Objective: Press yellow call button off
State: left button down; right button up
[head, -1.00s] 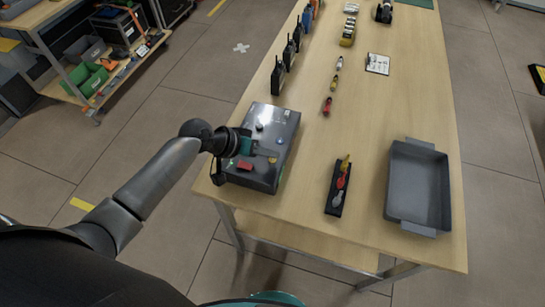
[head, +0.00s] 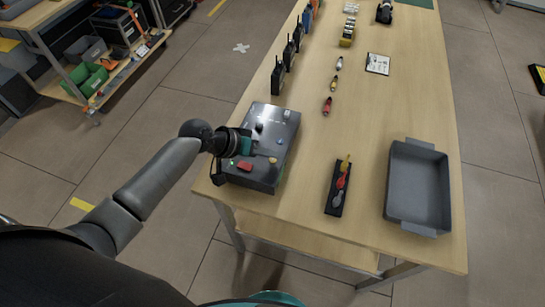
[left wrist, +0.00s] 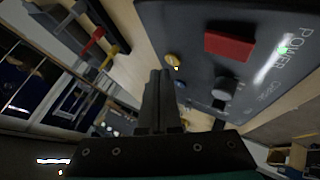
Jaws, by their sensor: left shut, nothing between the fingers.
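The grey control box (head: 277,140) lies on the near left corner of the wooden table. Its yellow button (head: 273,160) is on the top face, right of a red rocker switch (head: 245,167). The left wrist view shows the round yellow button (left wrist: 173,60) just beyond my left fingertips (left wrist: 162,73), and the red switch (left wrist: 229,45) right of it. My left gripper (head: 243,145) is over the box's left part, fingers shut and empty. I cannot tell whether the tips touch the button. My right gripper is out of view.
A dark knob (left wrist: 224,88) and a blue button also sit on the box. Radios (head: 277,75) stand in a row behind it. A black holder (head: 335,200) and a grey tray (head: 393,190) are to the right. The table between box and holder is clear.

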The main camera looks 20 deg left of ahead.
pick_arm(q)
jog(key=shift+f, duration=0.15)
jog(key=shift+f, duration=0.35)
jog(key=shift+f+b, duration=0.15)
jog(key=shift+b, duration=0.2)
dwell(0.4)
jog(key=shift+r+p, duration=0.6)
jog(key=shift+p, duration=0.05)
jog(key=shift+r, duration=0.1)
notch_tip(320, 180, up, 6)
jog(key=p, duration=0.6)
